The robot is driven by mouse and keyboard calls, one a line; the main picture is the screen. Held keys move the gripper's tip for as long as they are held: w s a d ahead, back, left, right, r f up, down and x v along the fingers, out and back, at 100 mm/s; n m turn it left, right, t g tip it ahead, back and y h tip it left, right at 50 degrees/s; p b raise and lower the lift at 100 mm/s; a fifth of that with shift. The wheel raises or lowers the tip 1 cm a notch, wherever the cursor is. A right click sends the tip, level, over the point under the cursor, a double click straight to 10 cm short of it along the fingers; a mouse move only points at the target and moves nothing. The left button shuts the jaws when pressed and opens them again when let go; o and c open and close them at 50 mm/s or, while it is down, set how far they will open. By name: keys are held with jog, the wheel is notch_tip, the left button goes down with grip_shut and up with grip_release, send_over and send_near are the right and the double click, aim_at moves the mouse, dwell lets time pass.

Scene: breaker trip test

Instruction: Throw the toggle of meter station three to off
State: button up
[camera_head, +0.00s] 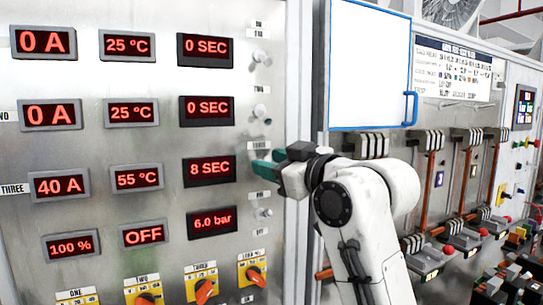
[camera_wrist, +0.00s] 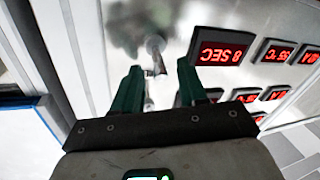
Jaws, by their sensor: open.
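The toggle of meter station three (camera_wrist: 154,46) is a small metal lever on the grey panel, beside the 8 SEC display (camera_wrist: 222,52). In the wrist view, which shows the panel upside down, its lever tip lies near the gap between my green fingertips. My gripper (camera_wrist: 159,68) is open, with one finger on each side of that gap. Contact with the lever cannot be told. In the head view my gripper (camera_head: 262,165) is at the panel right of the 8 SEC display (camera_head: 210,170) and hides this toggle.
Other toggles sit above (camera_head: 260,57), (camera_head: 261,110) and below (camera_head: 263,212) in the same column. Orange rotary knobs (camera_head: 204,291) line the panel bottom. A blue-framed white door (camera_head: 370,65) stands right of the panel, close to my arm.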

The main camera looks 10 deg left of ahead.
jog(key=shift+w+a, duration=0.3)
jog(key=shift+a, duration=0.05)
grip_shut()
